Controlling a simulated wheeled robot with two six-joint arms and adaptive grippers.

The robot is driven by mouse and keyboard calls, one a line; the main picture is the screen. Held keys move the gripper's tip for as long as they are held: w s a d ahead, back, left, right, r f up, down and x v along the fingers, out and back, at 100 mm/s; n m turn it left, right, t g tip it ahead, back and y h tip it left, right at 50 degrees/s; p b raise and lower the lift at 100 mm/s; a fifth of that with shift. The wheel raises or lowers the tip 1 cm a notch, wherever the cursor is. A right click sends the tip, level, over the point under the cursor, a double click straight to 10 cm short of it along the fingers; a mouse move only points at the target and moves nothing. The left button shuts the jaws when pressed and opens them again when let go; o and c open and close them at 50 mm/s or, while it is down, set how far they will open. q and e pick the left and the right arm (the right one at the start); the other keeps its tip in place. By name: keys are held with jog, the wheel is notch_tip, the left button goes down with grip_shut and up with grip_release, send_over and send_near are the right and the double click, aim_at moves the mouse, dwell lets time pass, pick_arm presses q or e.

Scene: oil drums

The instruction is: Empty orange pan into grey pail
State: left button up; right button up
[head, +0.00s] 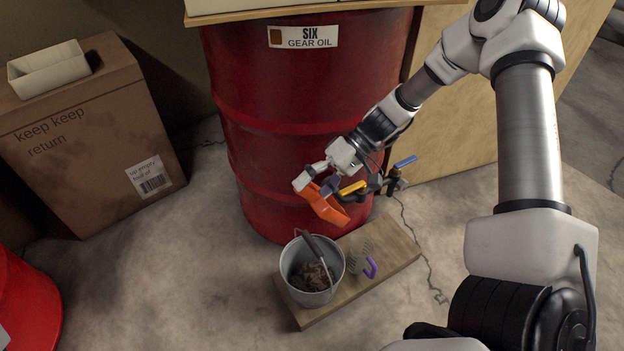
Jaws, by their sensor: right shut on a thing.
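The orange pan (324,206) is tilted in the air in front of the red drum, above and slightly right of the grey pail. My right gripper (318,184) is shut on the pan at its upper side. The inside of the pan is not clear from here. The grey pail (288,269) stands upright on a low wooden board, with brown crumbly stuff (310,277) in its bottom. A dark-handled tool (313,246) leans in the pail across its rim. My left gripper is not in view.
The red drum (300,90) stands close behind the pan. The wooden board (393,247) also bears a purple hook (370,268) and a wire coil. A cardboard box (90,140) with a cream tray (48,70) stands left. Floor between box and pail is clear.

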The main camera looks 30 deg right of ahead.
notch_tip(320, 180, up, 2)
jog(key=h+p, duration=0.1)
jog(key=p, duration=0.2)
jog(key=h+p, duration=0.1)
jog(key=p, duration=0.1)
jog(key=shift+r+h+p, duration=0.2)
jog(key=shift+h+p, duration=0.1)
jog(key=shift+p, duration=0.1)
jog(key=shift+h+p, duration=0.35)
jog(key=shift+h, duration=0.05)
jog(key=shift+f, duration=0.15)
notch_tip(320, 180, up, 2)
jog(key=h+p, duration=0.3)
jog(key=p, duration=0.3)
jog(key=shift+r+p, duration=0.2)
jog(key=shift+p, duration=0.2)
jog(key=shift+f+h, duration=0.25)
jog(key=shift+h, duration=0.25)
jog(key=r+h+p, duration=0.2)
jog(key=p, duration=0.6)
jog(key=shift+g, duration=0.3)
jog(key=p, duration=0.7)
jog(key=h+p, duration=0.1)
jog(key=p, duration=0.6)
jog(key=shift+r+h+p, duration=0.25)
jog(key=shift+h+p, duration=0.05)
jog(key=shift+p, duration=0.05)
jog(key=shift+f, duration=0.4)
